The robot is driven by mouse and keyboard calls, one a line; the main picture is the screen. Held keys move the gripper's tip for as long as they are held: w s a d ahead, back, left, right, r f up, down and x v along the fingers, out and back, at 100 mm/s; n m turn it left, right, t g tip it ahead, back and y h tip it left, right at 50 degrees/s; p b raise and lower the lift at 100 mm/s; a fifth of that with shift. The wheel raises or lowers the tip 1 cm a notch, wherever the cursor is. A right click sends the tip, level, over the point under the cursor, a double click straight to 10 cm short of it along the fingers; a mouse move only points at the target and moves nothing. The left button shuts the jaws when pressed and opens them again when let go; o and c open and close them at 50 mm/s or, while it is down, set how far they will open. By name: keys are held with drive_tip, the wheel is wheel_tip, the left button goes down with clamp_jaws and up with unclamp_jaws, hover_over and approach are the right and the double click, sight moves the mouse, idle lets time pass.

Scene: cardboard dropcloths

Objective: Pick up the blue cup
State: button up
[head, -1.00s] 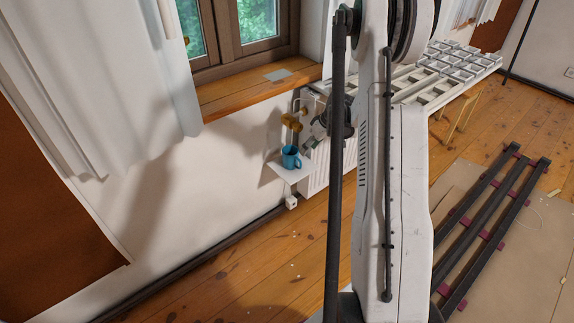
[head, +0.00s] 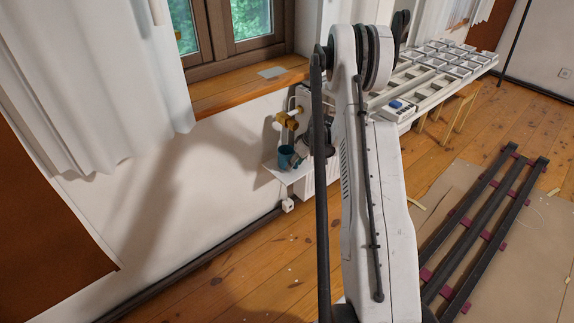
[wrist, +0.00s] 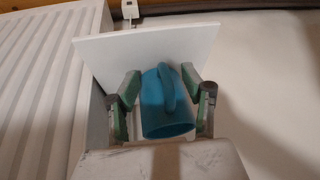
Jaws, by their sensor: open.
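The blue cup (head: 286,157) stands on a small white shelf (head: 271,170) by the wall below the window. In the wrist view the cup (wrist: 168,100) lies between the two green-padded fingers of my gripper (wrist: 164,108), with its handle facing up in the picture. The fingers are open, one on each side of the cup. A narrow gap shows on the left; on the right I cannot tell whether the finger touches. The white shelf (wrist: 190,45) spreads behind the cup. In the head view my arm partly covers the area right of the cup.
A white ribbed radiator (wrist: 40,75) stands close beside the shelf. Brass pipe fittings (head: 288,120) sit just above the cup. The wooden window sill (head: 225,97) is higher up. Dark metal bars (head: 470,240) lie on the floor at right.

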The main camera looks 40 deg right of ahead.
drive_tip(key=shift+w+f, duration=0.15)
drive_tip(key=shift+f, duration=0.2)
clamp_jaws()
drive_tip(key=shift+r, duration=0.2)
idle(0.3)
